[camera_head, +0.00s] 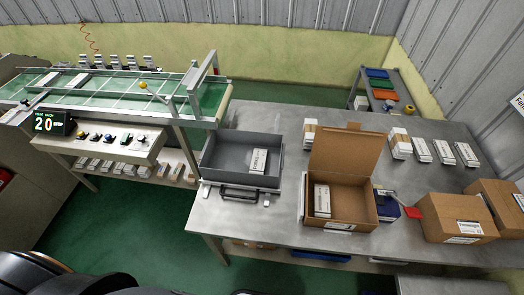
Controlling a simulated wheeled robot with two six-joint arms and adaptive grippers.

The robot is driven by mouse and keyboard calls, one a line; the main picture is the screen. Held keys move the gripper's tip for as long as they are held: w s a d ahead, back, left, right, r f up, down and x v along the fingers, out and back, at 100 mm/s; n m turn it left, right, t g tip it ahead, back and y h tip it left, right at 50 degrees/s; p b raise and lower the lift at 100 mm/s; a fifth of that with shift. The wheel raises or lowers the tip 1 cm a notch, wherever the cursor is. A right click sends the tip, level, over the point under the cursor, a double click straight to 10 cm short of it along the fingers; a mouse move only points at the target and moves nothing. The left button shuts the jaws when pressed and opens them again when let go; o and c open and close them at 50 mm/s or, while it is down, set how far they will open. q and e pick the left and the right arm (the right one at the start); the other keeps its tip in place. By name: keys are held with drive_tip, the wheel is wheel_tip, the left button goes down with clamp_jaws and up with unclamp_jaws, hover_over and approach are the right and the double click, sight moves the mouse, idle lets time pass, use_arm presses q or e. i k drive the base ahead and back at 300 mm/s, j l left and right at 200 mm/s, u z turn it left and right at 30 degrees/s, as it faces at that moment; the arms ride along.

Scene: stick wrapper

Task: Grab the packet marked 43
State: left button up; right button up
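Several white packets with dark print are in the head view, but their markings are too small to read, so I cannot tell which is marked 43. One packet (258,160) lies in the grey tray (212,176). Another packet (322,200) sits inside the open cardboard box (352,148). A stack of packets (400,146) and separate packets (422,151), (444,152) and (466,155) stand in a row at the table's back right. Neither of my grippers shows; only dark parts of my body show at the bottom left.
The grey metal table (270,222) has bare room between tray and open box. Two closed cartons (457,216) and a red-and-blue tool (410,213) lie at the right. A conveyor (110,92) with a frame and a control panel (105,137) stands at the left.

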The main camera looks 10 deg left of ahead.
sight(259, 159)
drive_tip(key=k+j+u, duration=0.1)
drive_tip(key=j, duration=1.45)
drive_tip(key=k+u, duration=0.05)
